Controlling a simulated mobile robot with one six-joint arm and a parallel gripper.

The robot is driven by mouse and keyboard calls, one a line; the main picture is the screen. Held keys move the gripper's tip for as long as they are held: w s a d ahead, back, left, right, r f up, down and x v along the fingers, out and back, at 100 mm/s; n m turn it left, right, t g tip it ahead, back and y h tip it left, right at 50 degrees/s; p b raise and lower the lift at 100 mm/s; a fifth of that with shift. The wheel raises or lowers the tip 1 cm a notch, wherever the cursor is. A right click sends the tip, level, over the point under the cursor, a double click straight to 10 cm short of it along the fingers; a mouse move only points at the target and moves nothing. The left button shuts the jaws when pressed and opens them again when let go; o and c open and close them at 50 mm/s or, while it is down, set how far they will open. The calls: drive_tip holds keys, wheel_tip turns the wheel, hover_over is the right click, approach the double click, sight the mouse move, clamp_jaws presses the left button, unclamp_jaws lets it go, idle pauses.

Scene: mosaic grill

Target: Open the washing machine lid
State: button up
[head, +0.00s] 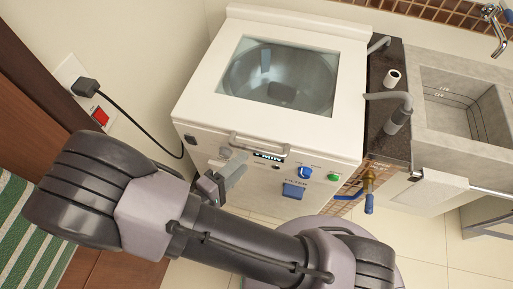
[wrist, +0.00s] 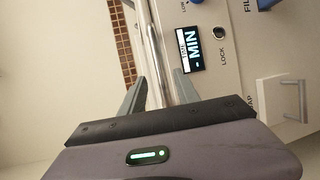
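The white washing machine (head: 190,100) stands ahead of me in the head view. Its lid (head: 345,125) is closed, with a glass window (head: 280,75) showing the drum. A metal bar handle (head: 258,143) is at the lid's front edge. My gripper (head: 225,165) is in front of the machine, just below and left of the handle. In the wrist view my gripper (wrist: 158,82) has its fingers apart. The handle bar (wrist: 152,40) appears between them in the picture, with gaps visible; I cannot tell its exact depth relative to the fingertips.
The front panel has a small display (wrist: 190,50) and a blue knob (head: 305,172). A stone sink (head: 455,105) and grey pipes (head: 398,112) are to the right. A plug with a black cord (head: 130,118) is on the left wall. A brass tap (head: 368,190) is near the machine's right front.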

sight(254, 151)
drive_tip(key=b+x, duration=0.1)
drive_tip(key=x, duration=0.6)
drive_tip(key=shift+w+d, duration=0.15)
drive_tip(key=shift+w, duration=0.05)
clamp_jaws()
idle(1.0)
